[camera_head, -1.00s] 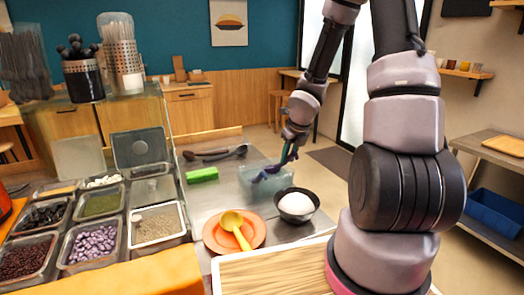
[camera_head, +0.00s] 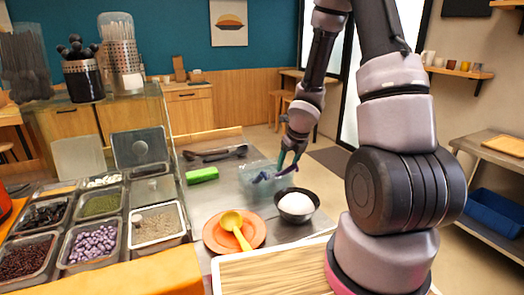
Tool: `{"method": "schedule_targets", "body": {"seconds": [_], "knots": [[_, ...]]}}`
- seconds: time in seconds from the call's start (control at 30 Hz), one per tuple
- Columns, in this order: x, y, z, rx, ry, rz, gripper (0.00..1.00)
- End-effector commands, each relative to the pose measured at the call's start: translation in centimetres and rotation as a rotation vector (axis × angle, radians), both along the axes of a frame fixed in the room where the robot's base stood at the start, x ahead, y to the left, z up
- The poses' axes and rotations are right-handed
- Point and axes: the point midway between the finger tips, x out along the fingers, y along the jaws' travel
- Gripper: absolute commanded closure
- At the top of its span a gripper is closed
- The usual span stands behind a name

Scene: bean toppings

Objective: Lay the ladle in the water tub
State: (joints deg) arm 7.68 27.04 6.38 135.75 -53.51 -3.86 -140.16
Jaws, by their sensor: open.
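A yellow ladle (camera_head: 232,223) lies with its bowl up on an orange plate (camera_head: 213,243) in front of the tub. Two dark long-handled utensils (camera_head: 215,154), possibly ladles too, lie on the counter behind. The clear water tub (camera_head: 247,190) stands in the middle of the metal counter. My gripper (camera_head: 276,170) is over the tub, its teal and purple fingers spread apart with nothing seen between them. The lower finger overlaps the tub in the picture, so I cannot tell its exact height. The tub's contents are hard to make out.
A dark bowl with a white ball (camera_head: 297,204) stands right of the plate, close to the tub. A green block (camera_head: 202,175) lies left of the tub. Metal topping pans (camera_head: 155,226) fill the left. A wooden board (camera_head: 270,273) is in front.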

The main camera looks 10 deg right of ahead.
Motion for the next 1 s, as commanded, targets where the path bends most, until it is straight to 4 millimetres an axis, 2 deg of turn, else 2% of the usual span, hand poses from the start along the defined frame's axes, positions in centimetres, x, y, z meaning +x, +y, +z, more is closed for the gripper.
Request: {"method": "schedule_targets", "body": {"seconds": [0.27, 1.0], "knots": [[-0.2, -0.1, 0.6, 0.004, 0.001, -0.003, 0.36], [-2.0, -0.7, 5.7, 0.002, -0.002, -0.006, 0.36]]}}
